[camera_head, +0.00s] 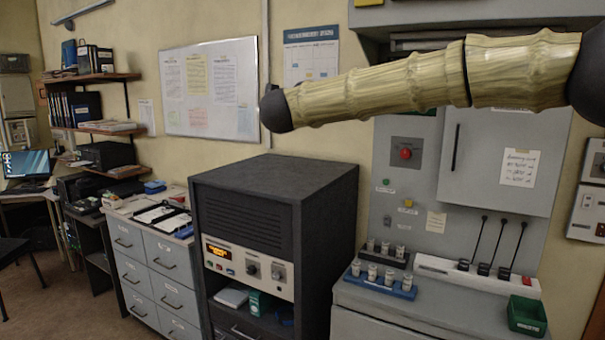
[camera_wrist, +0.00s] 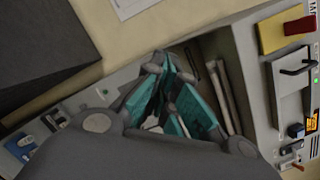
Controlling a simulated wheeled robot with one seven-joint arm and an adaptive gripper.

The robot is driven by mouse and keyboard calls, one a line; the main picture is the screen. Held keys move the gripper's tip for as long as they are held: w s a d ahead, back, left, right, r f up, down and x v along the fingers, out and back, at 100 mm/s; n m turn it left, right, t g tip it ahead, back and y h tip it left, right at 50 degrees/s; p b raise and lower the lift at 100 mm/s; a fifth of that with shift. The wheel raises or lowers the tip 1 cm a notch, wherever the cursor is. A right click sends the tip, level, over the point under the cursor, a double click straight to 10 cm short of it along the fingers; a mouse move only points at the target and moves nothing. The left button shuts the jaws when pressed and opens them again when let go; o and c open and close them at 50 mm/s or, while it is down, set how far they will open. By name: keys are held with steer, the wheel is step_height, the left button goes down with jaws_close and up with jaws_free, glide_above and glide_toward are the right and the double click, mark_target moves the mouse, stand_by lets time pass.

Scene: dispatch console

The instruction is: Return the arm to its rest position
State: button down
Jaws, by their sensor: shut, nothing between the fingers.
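My gripper (camera_wrist: 172,95) shows in the wrist view, with grey fingers and teal inner parts. It is shut and nothing is held in it. Behind it are a grey panel and a darker recess with pale bars. My arm (camera_head: 430,80), with gold-coloured links and dark joints, stretches across the upper right of the head view. It passes in front of the wall and the grey console cabinet (camera_head: 412,170). My gripper does not show in the head view.
A dark rack unit (camera_head: 275,180) with a control panel stands below my arm's left end. The console ledge carries a blue rack of cylinders (camera_head: 381,287), a white strip with black plugs (camera_head: 440,268) and a green bin (camera_head: 526,316). A whiteboard (camera_head: 210,88) hangs on the wall.

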step_height(320, 180, down, 20)
steer(key=w+a+n+y, duration=0.2)
steer(key=n+y, duration=0.1)
steer(key=n, duration=0.3)
steer(key=s+d+f+n+g+y, duration=0.15)
steer(key=s+f+n, duration=0.3)
steer(key=f, duration=1.05)
steer(key=s+d+f+n+g+y+b, duration=0.1)
steer(key=s+f+n+g, duration=0.3)
steer(key=f, duration=1.1)
steer(key=s+d+f+n+g+y, duration=0.1)
steer(key=s+f+n, duration=0.4)
steer(key=f, duration=1)
steer(key=s+d+f+n+g, duration=0.3)
steer(key=s+d+f, duration=0.1)
steer(key=s+f, duration=0.8)
steer(key=s+d+f+n+g, duration=0.3)
steer(key=s+d+f, duration=0.2)
steer(key=s+f, duration=0.65)
steer(key=s+d+f+n+g, duration=0.1)
steer(key=s+d+n+g, duration=0.1)
steer(key=s, duration=1.1)
steer(key=s+d+f+n+g, duration=0.1)
steer(key=s+d+g, duration=0.3)
steer(key=s, duration=1)
steer(key=d+n+b, duration=0.1)
steer(key=d, duration=0.2)
steer(key=shift+s+f, duration=0.2)
steer(key=shift+f, duration=0.2)
steer(key=shift+h, duration=0.25)
